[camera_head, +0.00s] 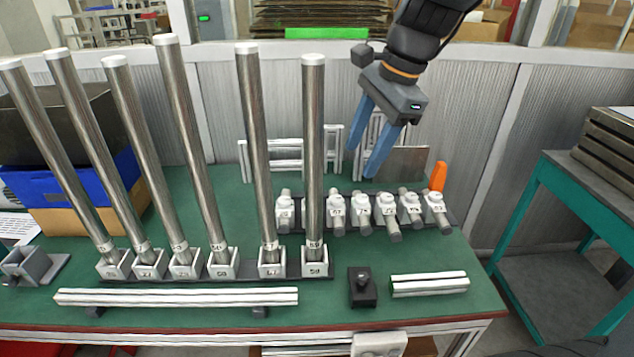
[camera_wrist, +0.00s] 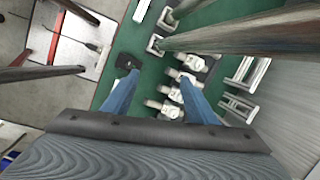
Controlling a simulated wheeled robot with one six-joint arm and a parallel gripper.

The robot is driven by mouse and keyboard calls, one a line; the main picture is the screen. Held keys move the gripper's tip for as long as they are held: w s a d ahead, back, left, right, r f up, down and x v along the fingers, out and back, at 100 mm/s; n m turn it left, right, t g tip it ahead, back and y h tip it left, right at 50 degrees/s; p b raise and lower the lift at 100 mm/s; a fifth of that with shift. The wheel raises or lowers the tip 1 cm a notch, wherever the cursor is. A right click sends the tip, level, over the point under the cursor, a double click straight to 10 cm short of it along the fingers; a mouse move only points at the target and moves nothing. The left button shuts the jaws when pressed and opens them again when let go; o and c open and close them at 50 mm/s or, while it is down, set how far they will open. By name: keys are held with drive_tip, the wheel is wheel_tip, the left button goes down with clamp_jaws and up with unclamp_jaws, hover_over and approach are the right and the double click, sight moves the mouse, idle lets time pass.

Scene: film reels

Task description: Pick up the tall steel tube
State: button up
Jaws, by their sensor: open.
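Several tall steel tubes with white caps stand in a row in white numbered sockets on the green table. The rightmost tube (camera_head: 313,150) stands upright, and the tube beside it (camera_head: 254,150) leans slightly in the picture. Further left are another tube (camera_head: 190,150) and more leaning ones; I cannot tell which tube is meant. My gripper (camera_head: 360,162) is open and empty, to the right of the rightmost tube and apart from it. In the wrist view my gripper (camera_wrist: 158,78) has a large tube (camera_wrist: 250,36) passing beyond its fingers, not between them.
Several white clamps (camera_head: 362,212) lie on a rack below my gripper. A black block (camera_head: 362,288) and a short silver profile (camera_head: 430,284) lie at the front right. A long silver bar (camera_head: 175,297) lies before the sockets. A blue bin (camera_head: 60,188) stands behind left.

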sight(313, 92)
drive_tip(key=w+a+r+m+y, duration=0.1)
drive_tip(key=r+m, duration=0.1)
drive_tip(key=r, duration=0.3)
drive_tip(key=a+r+m, duration=0.2)
drive_tip(key=r+m, duration=0.1)
drive_tip(key=r, duration=0.2)
drive_tip(key=w+a+r+m+y+p, duration=0.1)
drive_tip(key=a+r+m, duration=0.1)
drive_tip(key=r, duration=0.3)
drive_tip(key=shift+w+a+r+m+t+y, duration=0.2)
drive_tip(key=shift+w+m+t+y, duration=0.15)
drive_tip(key=shift+m, duration=0.25)
drive_tip(key=shift+a+f, duration=0.2)
drive_tip(key=shift+f, duration=0.1)
drive_tip(key=p+x, duration=0.1)
drive_tip(key=x, duration=0.2)
drive_tip(key=p+x, duration=0.1)
drive_tip(key=x, duration=0.2)
drive_tip(key=shift+w+a+f, duration=0.2)
drive_tip(key=shift+w+a, duration=0.1)
drive_tip(key=shift+w, duration=0.05)
clamp_jaws()
